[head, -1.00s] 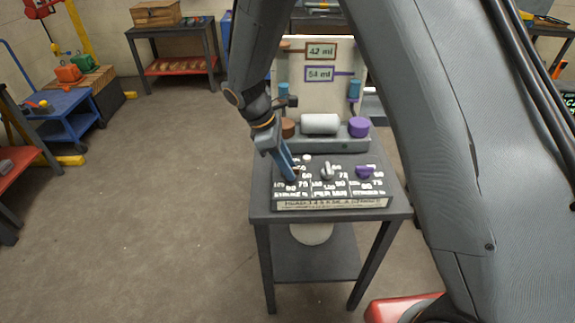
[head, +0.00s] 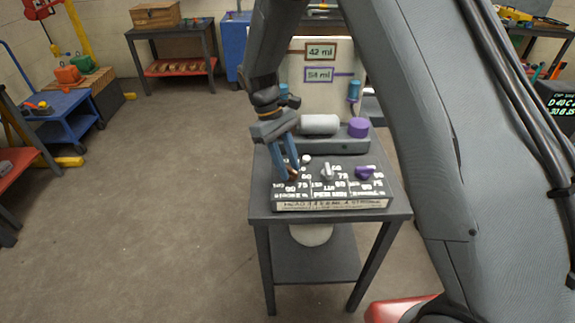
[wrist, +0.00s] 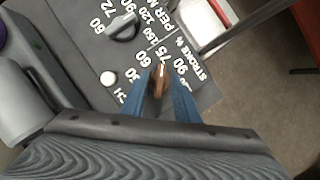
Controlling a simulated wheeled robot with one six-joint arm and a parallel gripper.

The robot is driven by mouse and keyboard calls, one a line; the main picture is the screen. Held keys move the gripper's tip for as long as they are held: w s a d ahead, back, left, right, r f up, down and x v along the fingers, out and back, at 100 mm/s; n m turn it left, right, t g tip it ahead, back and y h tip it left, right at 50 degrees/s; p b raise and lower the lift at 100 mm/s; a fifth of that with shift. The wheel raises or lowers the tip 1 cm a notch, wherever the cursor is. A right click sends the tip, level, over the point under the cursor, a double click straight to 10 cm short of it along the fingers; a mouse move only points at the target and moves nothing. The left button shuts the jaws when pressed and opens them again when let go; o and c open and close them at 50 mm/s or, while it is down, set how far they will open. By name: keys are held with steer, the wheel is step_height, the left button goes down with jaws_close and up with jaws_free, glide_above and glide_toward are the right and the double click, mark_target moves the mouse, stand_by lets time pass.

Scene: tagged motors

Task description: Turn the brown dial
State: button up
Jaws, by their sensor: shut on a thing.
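The brown dial (wrist: 160,79) is at the left end of the dark control panel (head: 330,206), among white scale numbers. It also shows in the head view (head: 293,174), partly covered by the fingers. My gripper (head: 292,176) points down over it, and its blue fingers are shut on the dial, one on each side. In the wrist view my gripper (wrist: 163,96) has the dial's narrow brown grip between its fingertips.
A grey dial (head: 327,171) and a purple dial (head: 365,172) stand to the right on the panel. A white knob (head: 306,159) is close behind the brown dial. Open floor lies left of the table (head: 262,214).

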stand_by(0.3)
steer(key=o, duration=1)
steer(key=shift+b+v, duration=1.25)
steer(key=shift+v, duration=2.7)
steer(key=shift+d, duration=0.1)
steer(key=s+d+m+t+y, duration=0.1)
steer(key=s+d+m, duration=0.2)
steer(key=s+d, duration=0.2)
steer(key=s+d+f+m+t+y, duration=0.1)
steer(key=s+d+m+t, duration=0.1)
steer(key=s+d, duration=0.4)
steer(key=s+d+m+t+y, duration=0.1)
steer(key=s+d+m, duration=0.3)
steer(key=s+d, duration=0.2)
steer(key=shift+s+d+f+t, duration=0.15)
steer(key=shift+s+f+t, duration=0.15)
steer(key=shift+s, duration=0.15)
